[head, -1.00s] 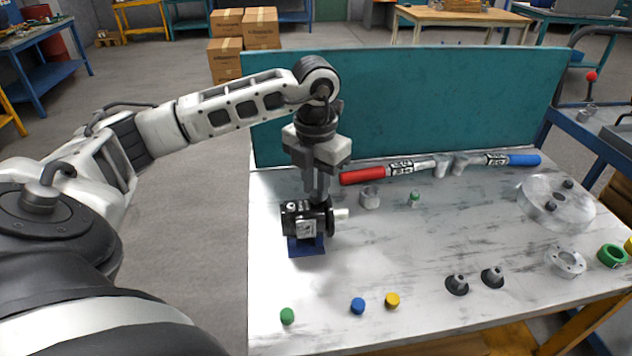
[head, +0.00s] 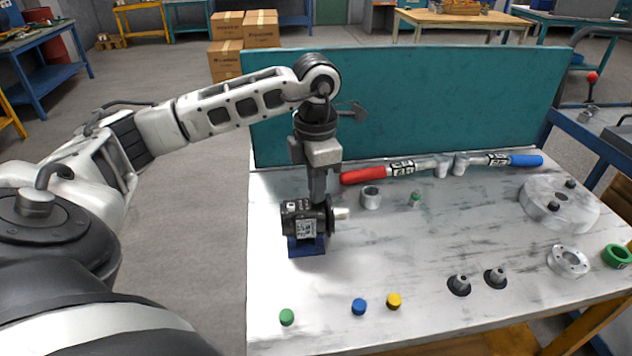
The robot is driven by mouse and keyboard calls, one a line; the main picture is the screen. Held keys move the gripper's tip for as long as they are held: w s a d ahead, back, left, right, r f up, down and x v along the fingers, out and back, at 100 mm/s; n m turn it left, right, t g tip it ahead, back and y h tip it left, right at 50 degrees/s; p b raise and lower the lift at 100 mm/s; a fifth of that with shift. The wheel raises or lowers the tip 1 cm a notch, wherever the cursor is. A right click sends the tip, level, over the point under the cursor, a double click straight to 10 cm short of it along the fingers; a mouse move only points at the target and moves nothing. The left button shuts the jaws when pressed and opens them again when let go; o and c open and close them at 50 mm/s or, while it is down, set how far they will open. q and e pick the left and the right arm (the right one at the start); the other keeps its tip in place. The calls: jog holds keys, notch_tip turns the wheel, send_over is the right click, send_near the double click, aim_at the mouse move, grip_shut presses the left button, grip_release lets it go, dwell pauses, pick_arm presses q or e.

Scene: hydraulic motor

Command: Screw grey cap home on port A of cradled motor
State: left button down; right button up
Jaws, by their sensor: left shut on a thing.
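The black motor (head: 304,226) sits in a blue cradle (head: 306,247) at the left of the worktable, its silver shaft (head: 341,213) pointing right. My left gripper (head: 318,196) points straight down with its fingers at the top of the motor. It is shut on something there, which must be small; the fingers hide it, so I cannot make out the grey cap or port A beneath. A small white fitting shows on the motor's top left, beside the fingers. My right gripper is not in view.
Green (head: 287,317), blue (head: 358,306) and yellow (head: 394,300) caps lie at the front. A grey ring (head: 371,198), a small green-banded part (head: 415,199) and red-handled (head: 363,175) and blue-handled (head: 525,160) tools lie behind. The table's middle is clear.

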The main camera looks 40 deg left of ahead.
pick_arm(q)
jog(key=m, duration=0.4)
jog(key=c, duration=1.5)
grip_release()
jog(key=shift+f+b, duration=0.1)
jog(key=shift+b, duration=0.2)
jog(key=n+p, duration=0.1)
jog(key=n, duration=0.6)
jog(key=shift+n, duration=0.3)
jog(key=n, duration=0.2)
jog(key=shift+n+p, duration=0.35)
jog(key=shift+n, duration=0.05)
